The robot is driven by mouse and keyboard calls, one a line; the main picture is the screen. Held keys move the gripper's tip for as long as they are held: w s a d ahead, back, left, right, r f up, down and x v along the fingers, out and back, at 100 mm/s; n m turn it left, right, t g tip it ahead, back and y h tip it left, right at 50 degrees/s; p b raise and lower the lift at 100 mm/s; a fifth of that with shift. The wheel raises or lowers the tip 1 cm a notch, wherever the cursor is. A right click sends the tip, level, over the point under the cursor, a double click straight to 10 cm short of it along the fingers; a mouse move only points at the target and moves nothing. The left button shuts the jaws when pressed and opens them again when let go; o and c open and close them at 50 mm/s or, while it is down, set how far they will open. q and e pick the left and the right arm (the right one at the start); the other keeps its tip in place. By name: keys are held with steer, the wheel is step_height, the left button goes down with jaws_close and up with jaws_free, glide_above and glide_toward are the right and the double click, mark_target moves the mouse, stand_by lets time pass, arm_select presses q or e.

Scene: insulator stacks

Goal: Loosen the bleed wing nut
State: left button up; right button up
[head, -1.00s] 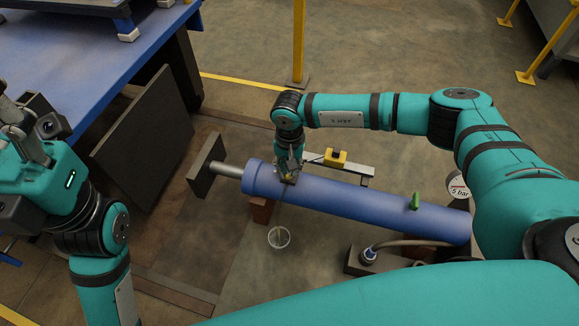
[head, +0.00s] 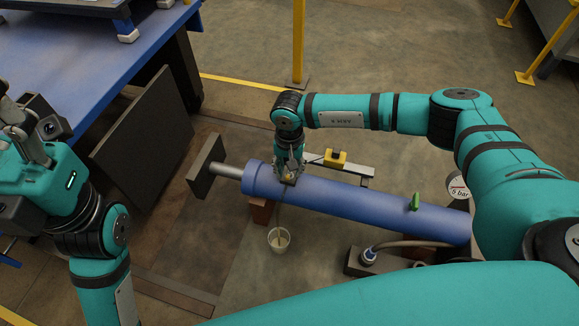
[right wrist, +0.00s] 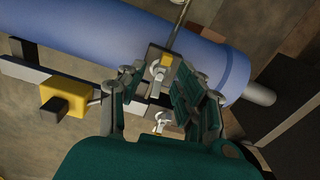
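The blue cylinder (head: 340,205) lies across the floor, with a grey rod (head: 226,170) at its left end. The bleed fitting shows in the right wrist view as a small grey plate with a yellow part and a silver wing nut (right wrist: 158,72). My right gripper (head: 288,177) reaches down over this fitting. In the right wrist view its fingers (right wrist: 162,80) stand either side of the wing nut, with gaps showing. A cup (head: 279,240) stands below the cylinder and has pale contents. My left gripper (head: 22,130) is at the left edge, away from the cylinder; its fingertips are unclear.
A round gauge (head: 457,187) stands near the cylinder's right end. A green lever (head: 414,202) sits on the cylinder. A yellow block (head: 335,158) is on a rail behind it. A blue table (head: 90,60) and a dark panel (head: 145,135) are at left.

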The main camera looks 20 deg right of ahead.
step_height(320, 180, up, 12)
stand_by(0.4)
steer(key=shift+f, duration=0.1)
stand_by(0.3)
